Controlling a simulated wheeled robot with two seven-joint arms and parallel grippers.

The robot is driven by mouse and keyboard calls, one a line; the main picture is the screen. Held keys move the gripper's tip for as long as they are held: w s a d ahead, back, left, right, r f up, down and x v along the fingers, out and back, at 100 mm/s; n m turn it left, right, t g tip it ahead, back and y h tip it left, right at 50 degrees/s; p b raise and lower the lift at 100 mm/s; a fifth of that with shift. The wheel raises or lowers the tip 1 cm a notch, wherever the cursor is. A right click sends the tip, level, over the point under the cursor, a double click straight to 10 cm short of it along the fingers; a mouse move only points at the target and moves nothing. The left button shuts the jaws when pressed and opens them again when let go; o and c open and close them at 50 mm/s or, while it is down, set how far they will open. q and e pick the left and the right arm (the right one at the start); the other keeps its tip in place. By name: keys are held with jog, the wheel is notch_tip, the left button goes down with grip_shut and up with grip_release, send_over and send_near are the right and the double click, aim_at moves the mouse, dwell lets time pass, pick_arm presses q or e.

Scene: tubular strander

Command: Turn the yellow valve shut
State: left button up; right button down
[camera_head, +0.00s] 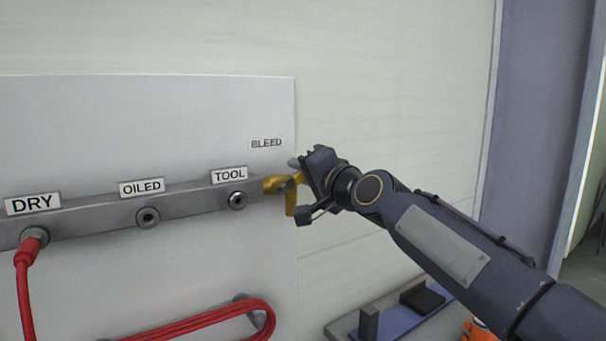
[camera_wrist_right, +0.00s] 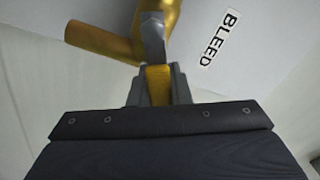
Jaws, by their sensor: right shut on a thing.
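The yellow valve (camera_head: 274,184) sits at the right end of the grey manifold bar, below the BLEED label (camera_head: 266,143). A yellow part hangs down from it beside my gripper. My right gripper (camera_head: 293,180) is at the valve, coming in from the right. In the right wrist view its fingers (camera_wrist_right: 158,80) are shut on the yellow handle (camera_wrist_right: 158,88), and the brass-coloured valve body (camera_wrist_right: 105,40) shows beyond them. The BLEED label (camera_wrist_right: 220,40) is to the right there. The gripper hides part of the handle. My left gripper is not in view.
The grey manifold bar (camera_head: 190,205) has ports labelled DRY, OILED and TOOL. A red hose (camera_head: 25,285) is plugged in at DRY, and a coiled red hose (camera_head: 215,322) hangs below. A blue tray-like surface (camera_head: 395,318) with dark blocks is at the lower right.

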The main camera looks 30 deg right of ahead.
jog(key=n, duration=0.2)
jog(key=a+r+n+p, duration=0.1)
jog(key=shift+r+n, duration=0.25)
jog(key=shift+n, duration=0.15)
jog(key=n, duration=0.1)
jog(key=a+n, duration=0.1)
jog(key=shift+s+r+n+p, duration=0.1)
jog(key=shift+r+n+p, duration=0.2)
jog(key=shift+n, duration=0.1)
jog(key=n, duration=0.1)
jog(key=a+n, duration=0.1)
jog(key=shift+r+n, duration=0.2)
jog(key=shift+n, duration=0.1)
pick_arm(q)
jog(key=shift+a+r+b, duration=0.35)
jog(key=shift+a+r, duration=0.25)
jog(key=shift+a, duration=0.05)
pick_arm(e)
jog(key=shift+s+a+r+n, duration=0.1)
jog(key=shift+a+n, duration=0.35)
jog(key=shift+n, duration=0.4)
jog(key=shift+a+n, duration=0.4)
jog(key=shift+n, duration=0.45)
jog(key=c, duration=1.3)
grip_release()
jog(key=shift+c, duration=0.2)
